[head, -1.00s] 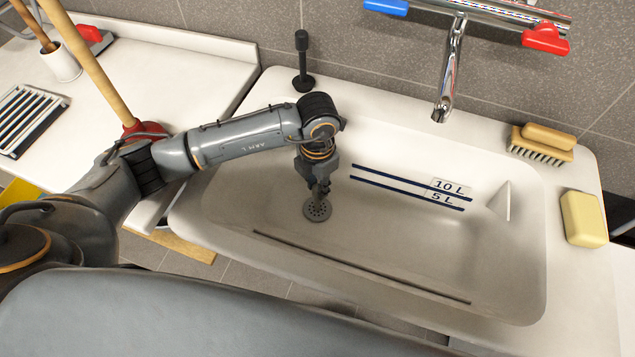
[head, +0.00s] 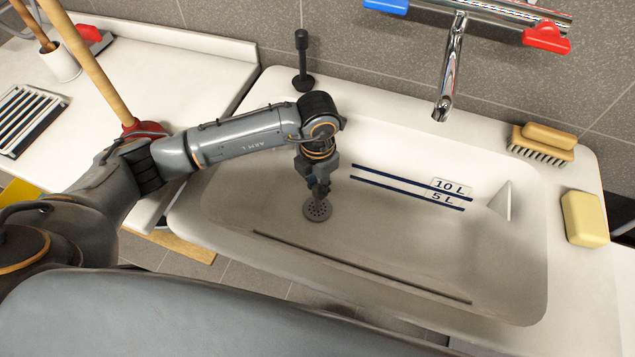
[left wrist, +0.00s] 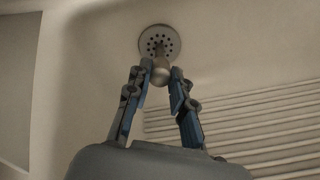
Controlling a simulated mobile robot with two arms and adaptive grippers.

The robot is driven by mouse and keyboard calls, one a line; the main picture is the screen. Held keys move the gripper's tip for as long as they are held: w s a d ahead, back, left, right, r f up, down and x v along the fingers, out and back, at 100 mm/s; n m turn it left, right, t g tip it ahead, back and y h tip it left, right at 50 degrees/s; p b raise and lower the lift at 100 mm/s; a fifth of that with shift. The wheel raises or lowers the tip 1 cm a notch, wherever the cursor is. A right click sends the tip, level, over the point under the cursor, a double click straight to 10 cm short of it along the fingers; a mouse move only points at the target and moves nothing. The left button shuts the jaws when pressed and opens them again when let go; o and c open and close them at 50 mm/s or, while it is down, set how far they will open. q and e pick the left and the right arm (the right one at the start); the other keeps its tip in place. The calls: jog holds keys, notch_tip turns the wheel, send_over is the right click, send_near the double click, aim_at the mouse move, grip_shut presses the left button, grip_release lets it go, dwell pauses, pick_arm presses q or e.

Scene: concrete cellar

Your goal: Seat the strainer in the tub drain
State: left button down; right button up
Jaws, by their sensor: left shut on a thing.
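The strainer (head: 317,211) is a round grey disc with holes and a knob on top. It is low in the left part of the white tub (head: 400,245). My left gripper (head: 320,189) points down above the disc and is shut on the strainer's knob. The left wrist view shows the perforated disc (left wrist: 160,41) beyond my fingertips (left wrist: 160,76), with the rounded knob between them. The drain opening is not visible, and I cannot tell whether the disc lies in it. My right gripper is not in view.
A black stopper-like piece (head: 303,65) stands on the back left rim. The tap spout (head: 449,75) hangs over the back edge. A brush (head: 543,143) and a yellow block (head: 583,218) lie on the right rim. The tub's middle and right are clear.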

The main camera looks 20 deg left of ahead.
pick_arm(q)
jog(key=c, duration=1.1)
grip_release()
notch_tip(320, 180, up, 12)
